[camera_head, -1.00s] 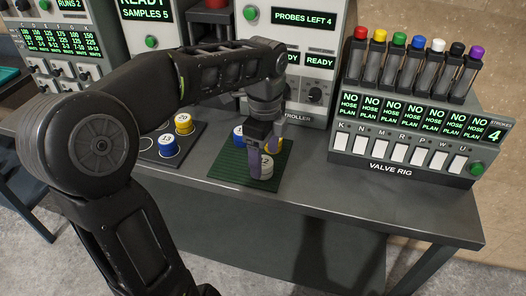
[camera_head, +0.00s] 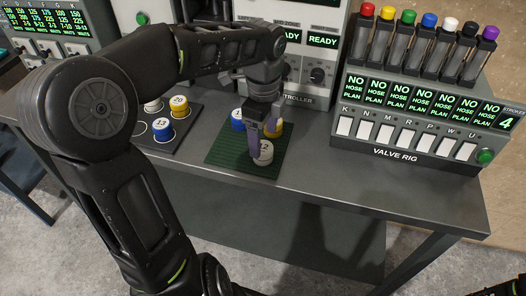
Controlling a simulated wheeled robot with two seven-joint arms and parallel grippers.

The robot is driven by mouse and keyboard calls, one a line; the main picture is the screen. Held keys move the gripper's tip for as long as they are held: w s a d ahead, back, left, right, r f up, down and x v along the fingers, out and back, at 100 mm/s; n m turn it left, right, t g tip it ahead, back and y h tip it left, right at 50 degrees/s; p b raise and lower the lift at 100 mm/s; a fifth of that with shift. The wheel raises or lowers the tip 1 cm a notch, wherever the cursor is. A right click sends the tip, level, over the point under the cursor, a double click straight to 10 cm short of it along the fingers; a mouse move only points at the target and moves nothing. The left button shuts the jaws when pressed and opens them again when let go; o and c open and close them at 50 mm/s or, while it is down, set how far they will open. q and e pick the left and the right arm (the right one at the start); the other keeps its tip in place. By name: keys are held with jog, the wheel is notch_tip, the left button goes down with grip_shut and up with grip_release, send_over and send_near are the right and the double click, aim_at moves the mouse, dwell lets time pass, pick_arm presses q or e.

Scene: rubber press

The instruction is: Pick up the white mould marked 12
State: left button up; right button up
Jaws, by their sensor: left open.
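The white mould marked 12 (camera_head: 264,160) stands upright on the green ribbed mat (camera_head: 221,160) on the bench. My left gripper (camera_head: 263,143) reaches down from above with its fingers at the mould's upper part; it is open. One finger hides part of the mould, so I cannot tell whether they touch. A blue mould (camera_head: 237,119) and a yellow mould (camera_head: 276,130) stand behind it on the same mat, partly hidden by the gripper.
A black tray (camera_head: 184,132) to the left holds a yellow mould (camera_head: 179,107), a blue mould marked 13 (camera_head: 162,130) and a white one. The valve rig (camera_head: 400,150) stands at the right. The bench front is clear.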

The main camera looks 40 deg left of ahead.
aim_at(263, 147)
pick_arm(q)
jog(key=shift+s+f, duration=0.1)
jog(key=shift+f, duration=2.5)
grip_shut()
